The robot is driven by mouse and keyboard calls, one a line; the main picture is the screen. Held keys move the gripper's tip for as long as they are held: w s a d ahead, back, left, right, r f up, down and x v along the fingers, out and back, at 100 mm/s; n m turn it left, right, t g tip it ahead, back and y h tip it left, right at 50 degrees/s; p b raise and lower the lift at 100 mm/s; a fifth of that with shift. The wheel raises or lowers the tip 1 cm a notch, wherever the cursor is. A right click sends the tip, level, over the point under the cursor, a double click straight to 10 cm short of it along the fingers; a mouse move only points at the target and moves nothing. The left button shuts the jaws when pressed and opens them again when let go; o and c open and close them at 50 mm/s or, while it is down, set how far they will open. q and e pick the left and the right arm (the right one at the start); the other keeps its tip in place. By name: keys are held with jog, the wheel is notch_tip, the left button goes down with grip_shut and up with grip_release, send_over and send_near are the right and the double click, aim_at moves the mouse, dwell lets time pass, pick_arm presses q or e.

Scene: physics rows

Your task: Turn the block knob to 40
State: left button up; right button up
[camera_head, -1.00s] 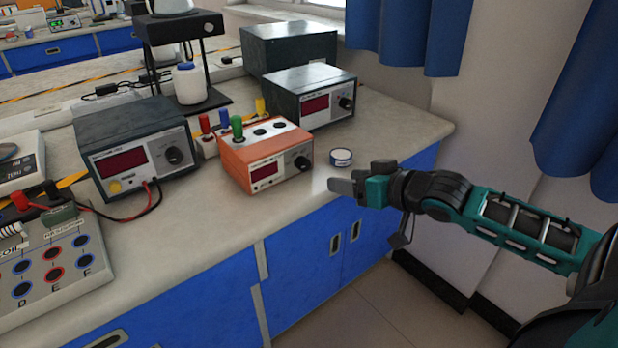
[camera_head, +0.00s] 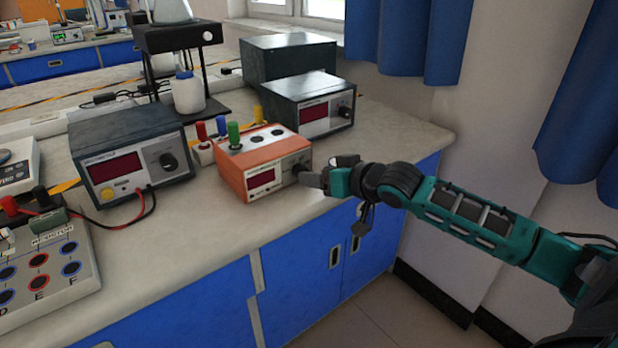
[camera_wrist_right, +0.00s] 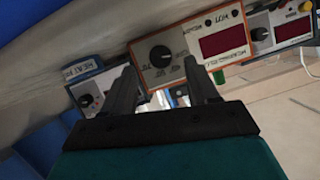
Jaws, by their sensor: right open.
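The orange block (camera_head: 238,182) stands on the bench with a red display and a black knob on its front; colored plugs stand at its top. My right gripper (camera_head: 311,178) is at the right end of its front face and partly covers the knob. In the right wrist view the knob (camera_wrist_right: 160,56) shows on the pale front panel, with scale marks around it, too blurred to read. The open fingers of my right gripper (camera_wrist_right: 164,82) point toward it, one on each side, with the knob beyond the tips. I cannot tell whether they touch it. My left gripper is not in view.
A grey meter (camera_head: 130,150) with red and black leads stands left of the block. Another grey instrument (camera_head: 308,105) stands behind it. A terminal board (camera_head: 45,275) lies at the front left. Bare bench top (camera_head: 200,235) lies in front of the block.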

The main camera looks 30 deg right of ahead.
jog(key=shift+b+x, duration=0.35)
jog(key=shift+x, duration=1.75)
jog(key=c, duration=1)
